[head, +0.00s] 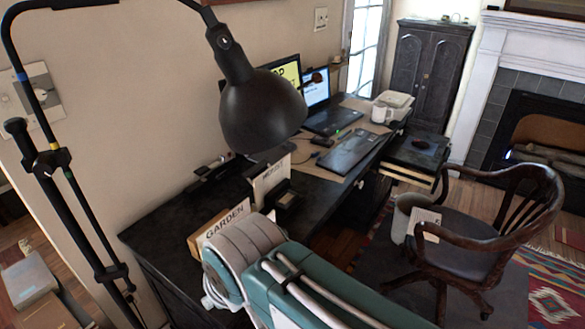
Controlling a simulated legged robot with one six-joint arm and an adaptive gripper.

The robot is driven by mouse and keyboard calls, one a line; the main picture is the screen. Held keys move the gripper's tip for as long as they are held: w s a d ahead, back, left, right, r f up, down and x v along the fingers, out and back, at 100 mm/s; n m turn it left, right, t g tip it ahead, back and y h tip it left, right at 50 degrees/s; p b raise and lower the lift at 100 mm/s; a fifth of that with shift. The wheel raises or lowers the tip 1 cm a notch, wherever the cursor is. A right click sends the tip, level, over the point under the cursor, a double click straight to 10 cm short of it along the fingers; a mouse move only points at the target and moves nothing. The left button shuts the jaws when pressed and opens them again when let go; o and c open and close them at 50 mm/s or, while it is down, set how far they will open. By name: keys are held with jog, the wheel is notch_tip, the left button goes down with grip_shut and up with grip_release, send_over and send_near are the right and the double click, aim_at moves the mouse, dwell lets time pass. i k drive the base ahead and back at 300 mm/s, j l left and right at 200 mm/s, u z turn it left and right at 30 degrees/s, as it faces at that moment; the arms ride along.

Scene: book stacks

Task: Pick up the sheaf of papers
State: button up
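A small white sheaf of papers (426,223) with dark print appears on the wooden armchair (462,235), at the left side of its seat. Its thickness is too small to tell. My teal and grey arm crosses the bottom middle of the head view, in front of the desk and left of the chair. My gripper does not show, so its state and its distance from the papers are not seen.
A black lamp (262,112) on a stand hangs close at left. A dark desk (160,233) runs along the wall with a laptop (330,118), keyboard (348,152) and white mug (381,112). A grey bin (405,212) stands beside the chair. Patterned rug (550,290) lies right.

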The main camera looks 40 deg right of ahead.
aim_at(262, 184)
jog(key=l, duration=0.55)
jog(key=i+l, duration=0.15)
jog(key=l, duration=1)
jog(key=i+l, duration=0.15)
jog(key=l, duration=0.4)
